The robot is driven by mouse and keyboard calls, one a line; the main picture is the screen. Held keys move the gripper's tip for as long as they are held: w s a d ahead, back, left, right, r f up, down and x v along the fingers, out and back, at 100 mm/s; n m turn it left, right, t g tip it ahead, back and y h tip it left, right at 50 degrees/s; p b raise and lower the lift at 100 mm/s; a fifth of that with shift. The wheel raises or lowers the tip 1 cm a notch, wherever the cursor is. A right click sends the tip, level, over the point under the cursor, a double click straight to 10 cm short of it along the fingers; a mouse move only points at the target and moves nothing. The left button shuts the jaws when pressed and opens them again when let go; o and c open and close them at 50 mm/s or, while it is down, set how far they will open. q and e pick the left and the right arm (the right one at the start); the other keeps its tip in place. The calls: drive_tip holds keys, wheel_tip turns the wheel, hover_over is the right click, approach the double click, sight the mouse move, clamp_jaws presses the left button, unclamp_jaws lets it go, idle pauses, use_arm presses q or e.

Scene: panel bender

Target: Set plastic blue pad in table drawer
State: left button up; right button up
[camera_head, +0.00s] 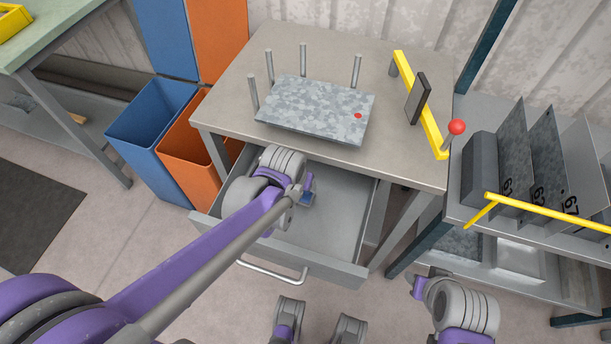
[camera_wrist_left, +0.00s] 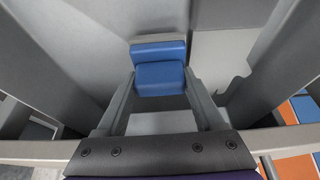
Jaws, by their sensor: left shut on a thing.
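I cannot tell whether the pad touches the drawer floor. My left arm hides part of the drawer. My right gripper (camera_head: 418,287) is low at the right, outside the drawer; its fingers are not clear.
The table top (camera_head: 230,105) above the drawer carries a metal plate (camera_head: 315,105) between upright pins and a yellow bar (camera_head: 420,105). Blue (camera_head: 150,120) and orange (camera_head: 190,150) bins stand left. A rack of metal sheets (camera_head: 545,150) stands right. The drawer's front handle (camera_head: 272,272) faces me.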

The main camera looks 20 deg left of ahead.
use_arm(q)
drive_tip(key=w, duration=0.2)
drive_tip(key=w+f, duration=0.1)
drive_tip(key=w, duration=0.1)
drive_tip(key=shift+w+f+b, duration=0.1)
drive_tip(key=shift+f+b, duration=0.1)
drive_tip(key=shift+b, duration=0.15)
drive_tip(key=shift+f, duration=0.15)
drive_tip(key=shift+f, duration=0.15)
drive_tip(key=o, duration=1.3)
drive_tip(key=shift+r, duration=0.25)
drive_tip(key=p+v, duration=0.3)
drive_tip(key=v, duration=0.9)
